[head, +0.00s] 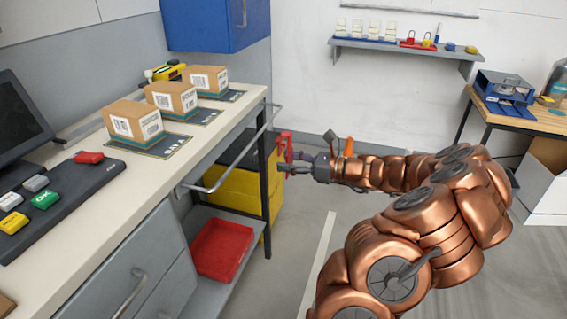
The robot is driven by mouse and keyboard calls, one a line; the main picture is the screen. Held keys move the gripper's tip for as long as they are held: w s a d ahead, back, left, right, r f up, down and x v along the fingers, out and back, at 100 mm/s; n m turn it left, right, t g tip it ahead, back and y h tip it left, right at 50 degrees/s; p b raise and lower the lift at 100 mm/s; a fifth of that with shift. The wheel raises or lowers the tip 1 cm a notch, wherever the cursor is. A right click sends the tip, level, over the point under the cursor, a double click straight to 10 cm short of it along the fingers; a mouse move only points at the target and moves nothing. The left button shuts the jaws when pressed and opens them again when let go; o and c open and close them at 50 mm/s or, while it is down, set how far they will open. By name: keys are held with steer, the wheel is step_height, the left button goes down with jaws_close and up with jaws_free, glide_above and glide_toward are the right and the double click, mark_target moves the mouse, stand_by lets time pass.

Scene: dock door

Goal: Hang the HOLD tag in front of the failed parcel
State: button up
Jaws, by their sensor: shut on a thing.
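Three cardboard parcels stand in a row on dark mats on the counter: a near one (133,122), a middle one (171,97) and a far one (205,80). Each has a white label; I cannot tell which one failed. My gripper (287,165) is beyond the counter's right edge, apart from the parcels. It is shut on a small red piece (284,144), which stands up from the jaws. No writing on it can be read, so I cannot confirm that it is the HOLD tag.
A metal rail (232,163) runs along the counter (166,168) edge. Coloured blocks, one a green OK block (46,199), lie on a dark board by a monitor (18,120). A blue cabinet (216,26) hangs above. A wall shelf (400,47) holds small items.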

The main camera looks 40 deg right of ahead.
steer(key=shift+b+x, duration=0.45)
steer(key=shift+x, duration=0.8)
steer(key=shift+r+b+x, duration=0.2)
steer(key=shift+b+x, duration=1.3)
steer(key=shift+x, duration=1.8)
steer(key=shift+s+a+f, duration=0.15)
steer(key=shift+f, duration=0.55)
steer(key=o, duration=1)
steer(key=v, duration=1.2)
